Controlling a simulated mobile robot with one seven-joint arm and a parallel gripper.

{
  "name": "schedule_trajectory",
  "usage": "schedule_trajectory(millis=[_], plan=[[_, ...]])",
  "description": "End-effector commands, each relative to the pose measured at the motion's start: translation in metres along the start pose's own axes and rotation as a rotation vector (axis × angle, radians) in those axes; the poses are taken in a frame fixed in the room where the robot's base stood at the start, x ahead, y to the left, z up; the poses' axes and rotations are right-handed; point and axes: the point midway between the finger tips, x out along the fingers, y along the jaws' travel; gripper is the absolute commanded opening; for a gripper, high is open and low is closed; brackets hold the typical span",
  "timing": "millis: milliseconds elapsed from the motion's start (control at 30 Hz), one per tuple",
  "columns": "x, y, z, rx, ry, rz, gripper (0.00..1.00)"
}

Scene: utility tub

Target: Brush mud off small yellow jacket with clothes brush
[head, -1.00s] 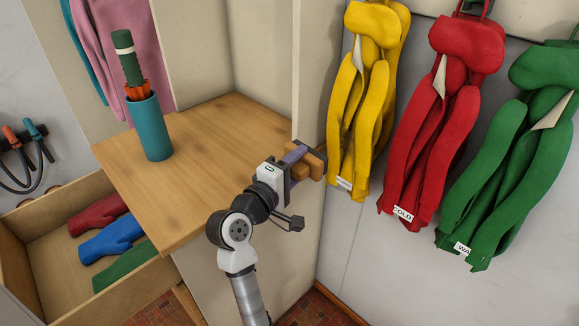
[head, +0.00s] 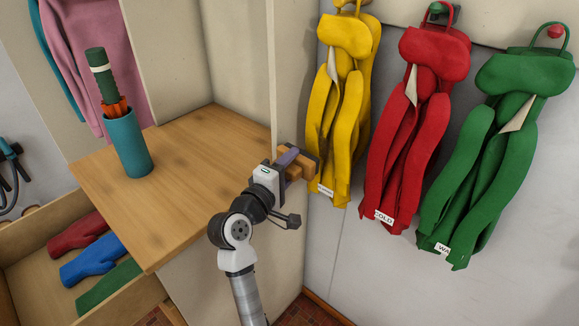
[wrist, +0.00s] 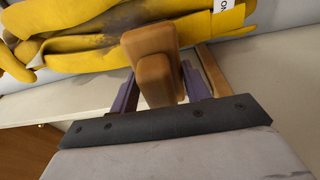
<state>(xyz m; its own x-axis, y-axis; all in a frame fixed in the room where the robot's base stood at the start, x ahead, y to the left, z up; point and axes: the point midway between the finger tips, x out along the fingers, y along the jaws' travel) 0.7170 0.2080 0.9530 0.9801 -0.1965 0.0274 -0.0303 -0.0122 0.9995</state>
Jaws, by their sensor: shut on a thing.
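The yellow jacket (head: 340,95) hangs on the wall, leftmost of the jackets, with a white tag at its hem. In the wrist view the yellow jacket (wrist: 60,58) spans the top and has a dark muddy smear left of the brush. My gripper (head: 288,160) is shut on the wooden clothes brush (head: 297,168), its purple fingers on either side of it. The brush (wrist: 152,55) overlaps the jacket's lower part in the wrist view; I cannot tell whether they touch. The bristles are hidden.
A red jacket (head: 415,120) and a green jacket (head: 490,150) hang to the right. A wooden counter (head: 190,180) with a teal holder (head: 130,145) and umbrella stands left. An open drawer (head: 25,265) holds mittens. A pale panel edge (head: 273,70) rises close beside my gripper.

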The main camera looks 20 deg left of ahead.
Motion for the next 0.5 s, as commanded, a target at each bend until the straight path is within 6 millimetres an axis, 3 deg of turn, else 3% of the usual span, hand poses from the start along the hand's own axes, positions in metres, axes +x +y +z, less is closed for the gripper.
schedule_trajectory(millis=[500], plan=[[0.0071,0.0003,0.001,0.0,0.0,0.001,0.29]])
